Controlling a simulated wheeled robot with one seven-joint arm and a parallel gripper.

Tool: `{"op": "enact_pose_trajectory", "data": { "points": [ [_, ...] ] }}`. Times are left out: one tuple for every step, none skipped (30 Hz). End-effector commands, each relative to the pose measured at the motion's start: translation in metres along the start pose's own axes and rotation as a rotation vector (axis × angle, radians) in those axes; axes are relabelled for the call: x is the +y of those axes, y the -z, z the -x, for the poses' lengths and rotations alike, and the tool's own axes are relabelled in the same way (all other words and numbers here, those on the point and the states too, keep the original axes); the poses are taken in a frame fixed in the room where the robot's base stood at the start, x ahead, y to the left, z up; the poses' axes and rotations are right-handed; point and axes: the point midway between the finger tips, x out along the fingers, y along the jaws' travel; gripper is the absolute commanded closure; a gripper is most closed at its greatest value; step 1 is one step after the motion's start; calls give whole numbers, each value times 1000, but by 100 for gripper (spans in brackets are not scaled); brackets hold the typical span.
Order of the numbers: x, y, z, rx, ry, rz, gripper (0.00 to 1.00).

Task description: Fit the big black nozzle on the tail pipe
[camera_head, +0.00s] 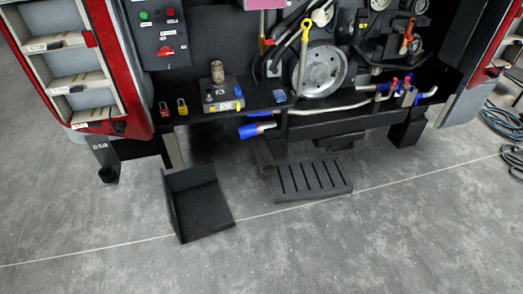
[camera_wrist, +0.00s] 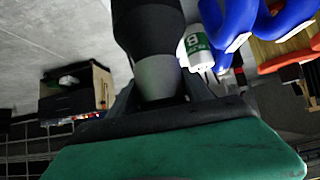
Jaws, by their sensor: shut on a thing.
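In the wrist view my gripper (camera_wrist: 162,92) has its dark fingers closed around a large round part, the black nozzle (camera_wrist: 148,27), at its pale grey band. The nozzle widens into a black body that runs out of the top of the picture. My gripper and the nozzle do not show in the head view. In the head view a short black pipe with a white label (camera_head: 105,165) hangs below the left red cabinet. A dark brown tube (camera_head: 263,153) hangs under the black shelf. I cannot tell which of these is the tail pipe.
In the wrist view blue curved parts (camera_wrist: 278,28) and a white-and-green labelled item (camera_wrist: 198,48) are close to the nozzle's right. In the head view a black angled plate (camera_head: 200,205) and a slotted step (camera_head: 312,180) are low in front.

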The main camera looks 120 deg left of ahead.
Motion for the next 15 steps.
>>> {"op": "enact_pose_trajectory", "data": {
  "points": [
    [0,5,3,3,3,-4,100],
    [-1,6,4,3,3,-4,100],
    [-1,9,6,3,3,-4,100],
    [-1,11,8,3,3,-4,100],
    [-1,12,9,3,3,-4,100],
    [-1,15,11,3,4,-4,100],
    [-1,17,13,3,4,-4,100],
    [-1,18,14,3,4,-4,100],
    [-1,20,16,3,4,-4,100],
    [-1,22,17,3,4,-4,100],
    [-1,24,18,3,4,-4,100],
    [-1,26,20,3,3,-4,100],
    [-1,28,22,3,3,-4,100],
    [-1,30,23,3,3,-4,100],
    [-1,32,25,3,3,-4,100]
  ]
}}
